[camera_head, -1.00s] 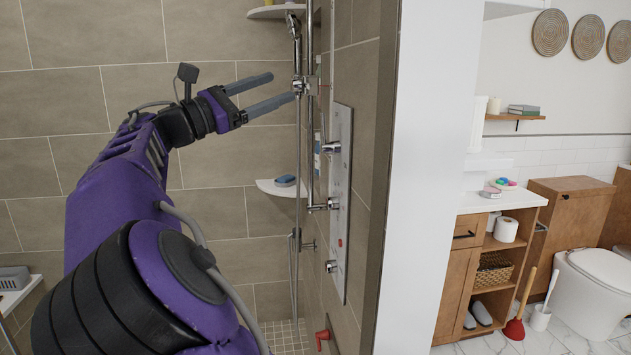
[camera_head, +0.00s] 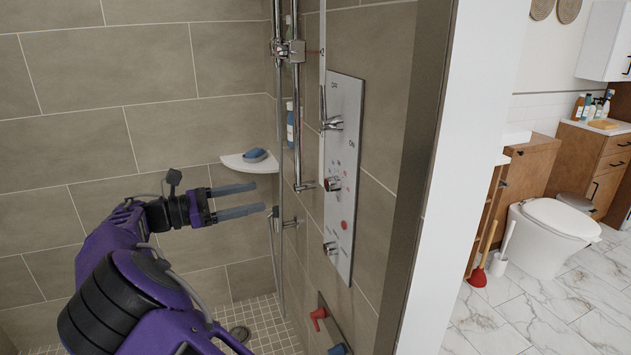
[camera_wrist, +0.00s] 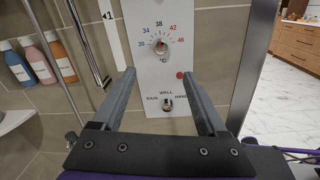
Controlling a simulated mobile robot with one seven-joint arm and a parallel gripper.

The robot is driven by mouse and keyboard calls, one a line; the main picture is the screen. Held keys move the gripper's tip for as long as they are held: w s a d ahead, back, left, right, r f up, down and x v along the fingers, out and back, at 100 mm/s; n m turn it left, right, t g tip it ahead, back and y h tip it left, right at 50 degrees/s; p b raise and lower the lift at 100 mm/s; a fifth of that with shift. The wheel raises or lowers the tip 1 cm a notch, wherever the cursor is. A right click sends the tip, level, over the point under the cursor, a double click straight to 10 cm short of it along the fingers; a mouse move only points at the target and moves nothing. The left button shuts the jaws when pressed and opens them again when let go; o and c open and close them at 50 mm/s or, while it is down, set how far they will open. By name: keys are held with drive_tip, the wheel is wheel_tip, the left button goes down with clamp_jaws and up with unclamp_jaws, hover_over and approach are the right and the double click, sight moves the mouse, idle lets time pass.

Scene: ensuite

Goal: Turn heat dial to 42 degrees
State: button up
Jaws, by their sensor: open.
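The heat dial is a small metal knob (camera_wrist: 161,46) on a pale shower panel. Numbers including 34, 38, 42 and 46 arc over it, and a small red mark on it points up, near 38. In the head view the heat dial (camera_head: 333,184) is the middle knob of the panel (camera_head: 345,95). My gripper (camera_head: 259,198) is open and empty, left of the panel and apart from it. In the wrist view its fingers (camera_wrist: 158,73) point toward the panel, with the dial beyond and between their tips.
A selector knob (camera_wrist: 167,104) marked RAIN, WALL, HAND sits below the dial. An upper knob (camera_head: 333,122) is above it. A vertical shower rail (camera_head: 297,120) and corner shelf (camera_head: 250,163) stand near my gripper. Red (camera_head: 318,318) and blue (camera_head: 338,349) taps are below.

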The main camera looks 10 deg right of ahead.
approach(327, 184)
drive_tip(key=x, duration=0.8)
drive_tip(key=shift+w+d+f, duration=0.1)
drive_tip(key=shift+w+d, duration=0.1)
drive_tip(key=shift+d, duration=0.15)
clamp_jaws()
